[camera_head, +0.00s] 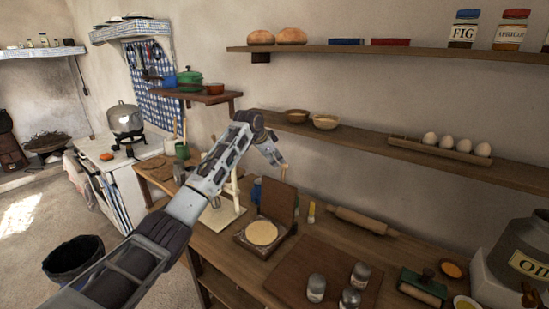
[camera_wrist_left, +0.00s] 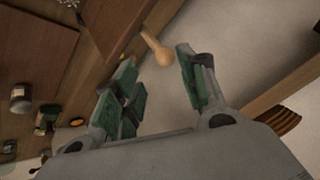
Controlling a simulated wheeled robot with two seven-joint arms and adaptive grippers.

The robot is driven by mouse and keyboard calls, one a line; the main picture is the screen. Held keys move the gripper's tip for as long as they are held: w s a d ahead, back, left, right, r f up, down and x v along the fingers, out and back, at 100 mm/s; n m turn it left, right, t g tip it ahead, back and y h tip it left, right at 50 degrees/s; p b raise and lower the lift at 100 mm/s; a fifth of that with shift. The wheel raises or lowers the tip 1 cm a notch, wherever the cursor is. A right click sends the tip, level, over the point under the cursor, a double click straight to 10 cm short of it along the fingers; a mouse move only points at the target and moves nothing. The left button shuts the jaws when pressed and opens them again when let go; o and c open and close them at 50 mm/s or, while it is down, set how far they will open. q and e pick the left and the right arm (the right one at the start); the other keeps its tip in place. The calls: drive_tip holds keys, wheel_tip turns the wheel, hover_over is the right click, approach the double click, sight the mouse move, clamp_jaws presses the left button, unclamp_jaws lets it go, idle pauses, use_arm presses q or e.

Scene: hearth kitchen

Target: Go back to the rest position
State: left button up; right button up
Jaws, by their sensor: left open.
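My left arm comes in from the lower left in the head view and reaches over the counter. Its left gripper (camera_head: 278,160) points down in front of the wall, above the wooden press with a flat round of dough (camera_head: 262,233). In the left wrist view the gripper (camera_wrist_left: 157,72) shows its green-padded fingers spread apart, with nothing held between them. A pale wooden handle, seemingly of the rolling pin (camera_wrist_left: 158,50), shows beyond the gap and looks apart from the fingers. My right gripper is in neither view.
The rolling pin (camera_head: 362,220) lies near the wall. Several shakers (camera_head: 316,288) stand on a brown board (camera_head: 300,262). A shelf with an egg tray (camera_head: 440,152) and a higher shelf (camera_head: 400,50) jut out to the right. An oil can (camera_head: 525,250) stands far right.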

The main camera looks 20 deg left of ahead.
use_arm(q)
drive_tip(key=s+d+f+n+g, duration=0.1)
drive_tip(key=s+d+f, duration=0.3)
drive_tip(key=s+f, duration=0.7)
drive_tip(key=s+d+f+n+g, duration=0.1)
drive_tip(key=s+d+f, duration=0.3)
drive_tip(key=s+f, duration=0.75)
drive_tip(key=s+a+f+n+g+y, duration=0.1)
drive_tip(key=s+a+f+n, duration=0.1)
drive_tip(key=s, duration=0.8)
drive_tip(key=s+a+f+n+y, duration=0.1)
drive_tip(key=s+a+f+n, duration=0.15)
drive_tip(key=s, duration=0.75)
drive_tip(key=s+a+f+n+g, duration=0.1)
drive_tip(key=s+a+f+n, duration=0.1)
drive_tip(key=s, duration=0.7)
wheel_tip(320, 180, down, 32)
drive_tip(key=s+f, duration=0.1)
drive_tip(key=s, duration=0.2)
drive_tip(key=s+a+f+g, duration=0.1)
drive_tip(key=s+a+f, duration=0.1)
drive_tip(key=s+f, duration=0.8)
drive_tip(key=s+a+f+g, duration=0.1)
drive_tip(key=s+f, duration=0.9)
drive_tip(key=s, duration=0.2)
drive_tip(key=shift+s+a+y, duration=0.15)
drive_tip(key=shift+a+y, duration=0.15)
drive_tip(key=shift+a, duration=0.05)
